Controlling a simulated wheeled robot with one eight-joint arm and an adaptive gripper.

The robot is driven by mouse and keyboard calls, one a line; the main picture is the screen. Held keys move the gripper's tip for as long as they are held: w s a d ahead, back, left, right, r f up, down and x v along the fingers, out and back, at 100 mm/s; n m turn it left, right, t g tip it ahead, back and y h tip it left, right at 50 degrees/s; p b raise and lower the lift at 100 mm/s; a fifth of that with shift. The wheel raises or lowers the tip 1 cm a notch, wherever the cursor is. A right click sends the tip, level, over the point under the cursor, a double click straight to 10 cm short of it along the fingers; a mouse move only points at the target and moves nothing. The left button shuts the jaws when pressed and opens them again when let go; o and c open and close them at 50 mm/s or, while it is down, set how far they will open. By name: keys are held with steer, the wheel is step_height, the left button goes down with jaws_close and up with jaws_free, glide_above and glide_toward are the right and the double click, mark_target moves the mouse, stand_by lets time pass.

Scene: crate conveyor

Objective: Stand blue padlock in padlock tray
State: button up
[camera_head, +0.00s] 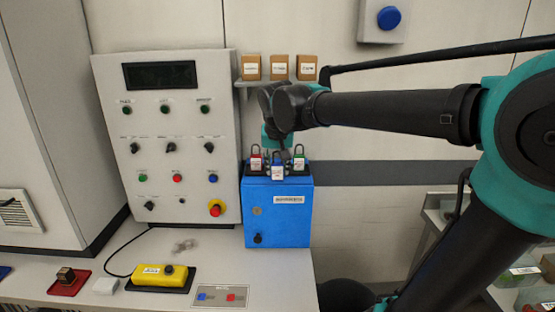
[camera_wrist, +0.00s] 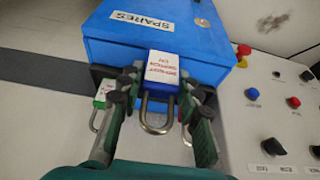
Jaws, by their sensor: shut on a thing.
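The blue padlock (camera_head: 278,173) has a white label on its face and a metal shackle. In the wrist view the blue padlock (camera_wrist: 162,72) is between the fingers of my gripper (camera_wrist: 165,88), its shackle towards the camera. My gripper (camera_head: 279,150) is shut on it at the top front of the blue box. A red padlock (camera_head: 256,160) is to its left and a green padlock (camera_head: 299,161) to its right, both upright on a dark rack on the box. I cannot tell whether the blue padlock touches the rack. A flat grey tray (camera_head: 240,303) with blue and red patches lies on the bench.
The blue box (camera_head: 262,222), marked SPARES in the wrist view, stands beside a control panel (camera_head: 165,85). A small shelf above holds brown boxes.

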steer(key=w, duration=0.6)
steer(key=shift+w, duration=0.25)
steer(key=w, duration=0.3)
steer(key=shift+w+f, duration=0.15)
steer(key=shift+w, duration=0.1)
steer(key=shift+s+f, duration=0.1)
steer(key=shift+f, duration=0.55)
steer(key=o, duration=1.2)
steer(key=shift+f, duration=0.1)
steer(key=v, duration=0.7)
steer(key=shift+s+r, duration=0.2)
steer(key=shift+r, duration=0.15)
